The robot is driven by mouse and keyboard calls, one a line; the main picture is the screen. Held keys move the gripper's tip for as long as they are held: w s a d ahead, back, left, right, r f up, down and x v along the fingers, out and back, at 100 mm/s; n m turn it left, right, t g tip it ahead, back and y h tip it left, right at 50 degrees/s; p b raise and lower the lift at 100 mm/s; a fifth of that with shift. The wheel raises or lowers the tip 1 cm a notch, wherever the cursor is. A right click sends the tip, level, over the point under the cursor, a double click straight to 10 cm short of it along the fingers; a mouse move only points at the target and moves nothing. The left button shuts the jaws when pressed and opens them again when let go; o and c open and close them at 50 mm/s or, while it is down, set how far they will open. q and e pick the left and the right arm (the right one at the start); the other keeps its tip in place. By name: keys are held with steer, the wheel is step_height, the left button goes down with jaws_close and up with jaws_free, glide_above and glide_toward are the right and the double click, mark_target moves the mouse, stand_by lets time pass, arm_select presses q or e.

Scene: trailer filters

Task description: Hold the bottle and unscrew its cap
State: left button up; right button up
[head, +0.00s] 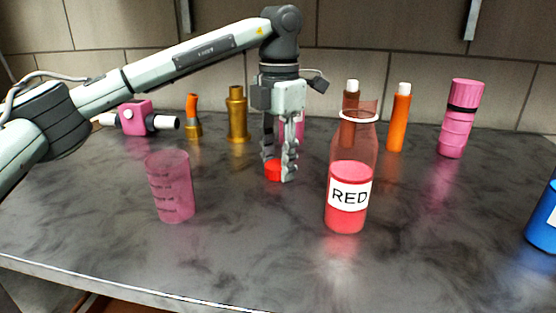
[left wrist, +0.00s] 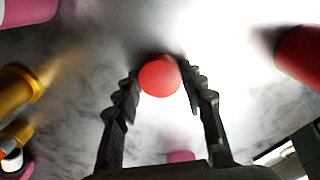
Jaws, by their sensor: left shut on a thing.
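The bottle (head: 347,196) stands upright on the counter, clear with red liquid and a white label reading RED. Its top is open, with a white ring round the neck and no cap on it. A small red cap (head: 274,171) is between the fingertips of my left gripper (head: 280,174), to the left of the bottle, at or just above the counter. In the left wrist view the round red cap (left wrist: 160,76) sits between the fingertips of the left gripper (left wrist: 164,82), which is shut on it. My right gripper is not in view.
A pink measuring cup (head: 170,188) stands front left. Behind are a pink device (head: 134,118), brass fittings (head: 237,114), orange tubes (head: 399,118) and a pink canister (head: 459,118). A blue object (head: 543,219) is at the right edge. The front middle counter is clear.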

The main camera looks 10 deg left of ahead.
arm_select(q)
steer(key=shift+f, duration=0.1)
steer(key=o, duration=1.3)
